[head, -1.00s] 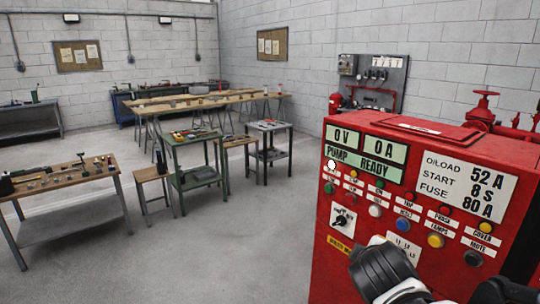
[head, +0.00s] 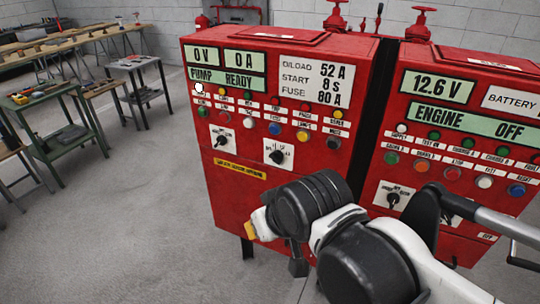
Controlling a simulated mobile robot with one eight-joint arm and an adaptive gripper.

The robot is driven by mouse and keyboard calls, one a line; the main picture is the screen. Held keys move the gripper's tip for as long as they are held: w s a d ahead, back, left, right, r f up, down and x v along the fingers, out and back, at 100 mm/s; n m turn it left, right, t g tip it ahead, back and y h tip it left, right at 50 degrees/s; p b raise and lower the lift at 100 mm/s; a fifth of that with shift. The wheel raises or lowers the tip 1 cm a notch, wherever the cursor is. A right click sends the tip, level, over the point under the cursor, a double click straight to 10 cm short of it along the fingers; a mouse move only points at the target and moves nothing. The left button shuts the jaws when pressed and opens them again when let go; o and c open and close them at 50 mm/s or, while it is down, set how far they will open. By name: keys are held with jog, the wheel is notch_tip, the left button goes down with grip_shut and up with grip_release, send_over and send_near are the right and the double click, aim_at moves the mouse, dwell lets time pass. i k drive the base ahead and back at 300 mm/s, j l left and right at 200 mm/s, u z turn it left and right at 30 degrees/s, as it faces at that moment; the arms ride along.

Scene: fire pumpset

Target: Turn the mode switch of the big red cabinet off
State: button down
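Two red cabinets stand side by side in the head view. The left red cabinet (head: 235,190) shows "0 V", "0 A" and "PUMP READY". It has two black rotary switches on white plates: a left switch (head: 222,140) and a right switch (head: 277,156). The right red cabinet (head: 385,130) shows "12.6 V" and "ENGINE OFF". It has a black rotary switch (head: 394,199) and another white plate partly hidden by my arm. The switch labels are too small to read surely. My arm crosses the lower front of both cabinets; I cannot make out my gripper's fingers.
Rows of coloured lamps and buttons sit above the switches. Red valve handwheels (head: 336,15) rise behind the cabinets. At the left are a green workbench (head: 50,150) and a small grey table (head: 133,63). The floor (head: 130,220) left of the cabinets is clear.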

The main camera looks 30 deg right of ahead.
aim_at(222, 140)
jog(key=j+z, duration=0.4)
jog(key=i+j+z, duration=0.1)
jog(key=j+z, duration=0.45)
jog(key=z, duration=0.2)
